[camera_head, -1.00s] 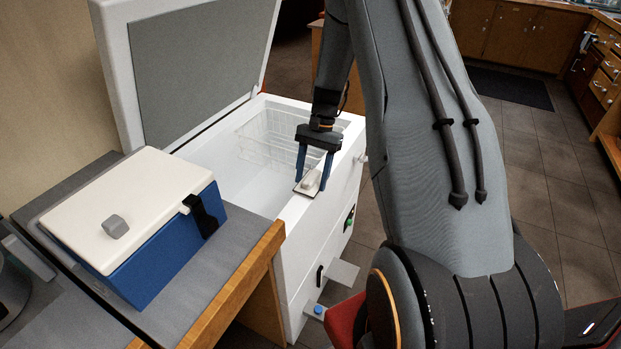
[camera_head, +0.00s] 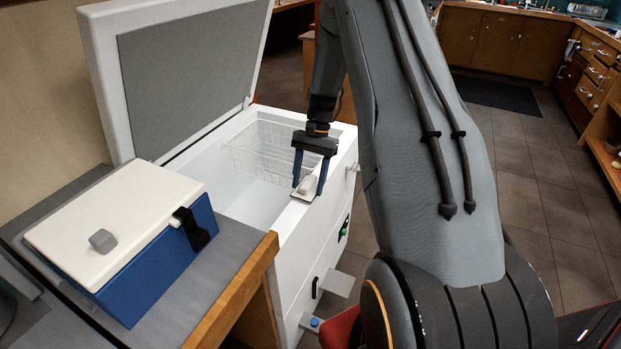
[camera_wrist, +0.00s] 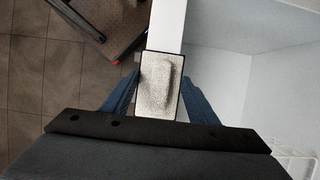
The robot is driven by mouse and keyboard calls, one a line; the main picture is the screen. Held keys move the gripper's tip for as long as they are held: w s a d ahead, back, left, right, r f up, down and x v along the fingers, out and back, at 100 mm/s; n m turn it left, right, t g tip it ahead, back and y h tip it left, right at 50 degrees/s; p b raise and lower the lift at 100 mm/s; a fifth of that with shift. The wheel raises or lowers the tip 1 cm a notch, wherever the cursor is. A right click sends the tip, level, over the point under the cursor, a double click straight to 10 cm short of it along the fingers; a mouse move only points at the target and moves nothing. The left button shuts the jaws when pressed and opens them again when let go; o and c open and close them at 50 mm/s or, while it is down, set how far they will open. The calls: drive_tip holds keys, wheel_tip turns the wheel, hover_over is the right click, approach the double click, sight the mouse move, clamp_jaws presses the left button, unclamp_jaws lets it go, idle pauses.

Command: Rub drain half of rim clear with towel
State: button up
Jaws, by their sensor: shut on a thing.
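The white chest freezer (camera_head: 322,225) stands with its lid (camera_head: 185,75) raised. Its front rim (camera_head: 288,222) runs along the near side of the open cavity and also shows in the wrist view (camera_wrist: 166,25). My gripper (camera_head: 309,190) is over this front rim, pointing down. It is shut on a small pale folded towel (camera_head: 306,187). In the wrist view the towel (camera_wrist: 160,85) is a beige textured pad with a raised ridge and dark edge, between the two blue fingers. It lies over the rim; firm contact cannot be told. No frost can be made out on the rim.
A wire basket (camera_head: 262,150) hangs inside the freezer at the far end. A blue cooler with a white lid (camera_head: 115,222) sits on the grey-topped counter (camera_head: 235,262) at left. Open tiled floor (camera_head: 540,190) lies to the right.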

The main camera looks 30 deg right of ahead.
drive_tip(key=shift+s+a+p, duration=0.45)
drive_tip(key=shift+s+a, duration=0.35)
drive_tip(key=shift+a, duration=0.2)
drive_tip(key=shift+a, duration=0.1)
drive_tip(key=shift+s+a+f+p, duration=0.1)
drive_tip(key=shift+s+a+p, duration=1)
drive_tip(key=shift+a, duration=0.45)
drive_tip(key=shift+s, duration=0.1)
drive_tip(key=shift+s+a+p, duration=0.3)
drive_tip(key=shift+s+a, duration=0.15)
drive_tip(key=shift+a, duration=0.2)
drive_tip(key=shift+s+a+p, duration=0.25)
drive_tip(key=shift+s+a, duration=0.2)
drive_tip(key=shift+a, duration=0.15)
drive_tip(key=shift+s+a, duration=0.25)
drive_tip(key=shift+a, duration=0.1)
drive_tip(key=shift+a, duration=0.1)
drive_tip(key=shift+s+a+p, duration=0.4)
drive_tip(key=shift+s+a, duration=0.2)
drive_tip(key=shift+a, duration=0.2)
drive_tip(key=shift+s+a+p, duration=0.4)
drive_tip(key=shift+s+a, duration=0.15)
drive_tip(key=shift+a, duration=0.2)
